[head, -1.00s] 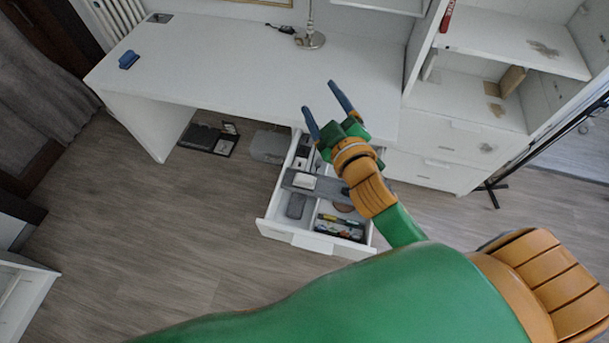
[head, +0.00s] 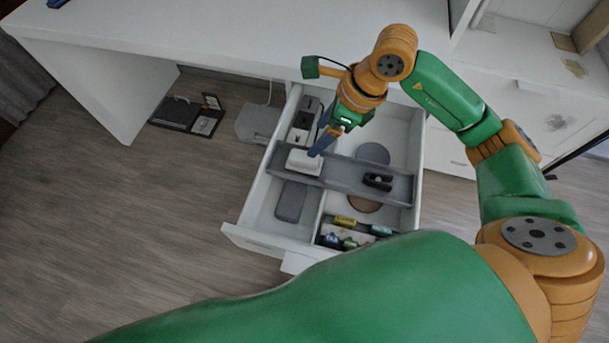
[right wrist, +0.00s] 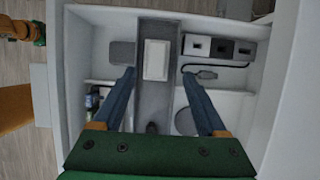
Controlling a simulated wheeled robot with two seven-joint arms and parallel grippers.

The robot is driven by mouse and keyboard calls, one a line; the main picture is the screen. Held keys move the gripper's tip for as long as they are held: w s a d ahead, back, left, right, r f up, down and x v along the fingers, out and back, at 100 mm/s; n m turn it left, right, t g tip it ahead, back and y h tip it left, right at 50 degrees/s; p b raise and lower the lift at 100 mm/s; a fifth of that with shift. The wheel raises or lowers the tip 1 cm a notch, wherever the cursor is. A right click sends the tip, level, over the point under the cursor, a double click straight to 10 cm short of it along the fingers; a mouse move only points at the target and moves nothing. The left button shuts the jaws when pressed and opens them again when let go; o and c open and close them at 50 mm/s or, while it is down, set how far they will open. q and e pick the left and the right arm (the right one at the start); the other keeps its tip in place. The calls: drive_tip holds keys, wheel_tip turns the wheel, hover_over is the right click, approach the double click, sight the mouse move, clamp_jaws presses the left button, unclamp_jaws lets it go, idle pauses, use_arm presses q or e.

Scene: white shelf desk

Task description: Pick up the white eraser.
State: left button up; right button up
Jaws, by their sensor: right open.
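The white eraser (head: 304,162) is a small white block on the grey tray (head: 345,176) that lies across the open drawer. It also shows in the right wrist view (right wrist: 156,60), at the tray's far part. My right gripper (head: 319,149) points down into the drawer, close to the eraser. In the right wrist view its two blue fingers (right wrist: 158,73) are spread wide, with the eraser ahead between their tips, and nothing is held. I cannot tell the exact height of the tips above the eraser. My left gripper is not in view.
The open drawer (head: 240,232) has raised walls around the tray. It holds a dark stapler-like item (head: 378,181), a grey case (head: 291,202), several batteries or markers (head: 345,238) and boxes with a cable (right wrist: 215,48). The desk top (head: 230,40) overhangs the drawer's back.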

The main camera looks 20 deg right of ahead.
sight(305, 156)
drive_tip(key=f, duration=0.2)
drive_tip(key=shift+w+f, duration=0.25)
drive_tip(key=shift+f, duration=0.05)
drive_tip(key=x, duration=0.3)
drive_tip(key=s+x, duration=0.1)
drive_tip(key=x, duration=0.1)
drive_tip(key=shift+w+a+f, duration=0.1)
drive_tip(key=shift+a+f, duration=0.15)
drive_tip(key=shift+a, duration=0.15)
drive_tip(key=shift+w+f, duration=0.1)
drive_tip(key=shift+f, duration=0.05)
clamp_jaws()
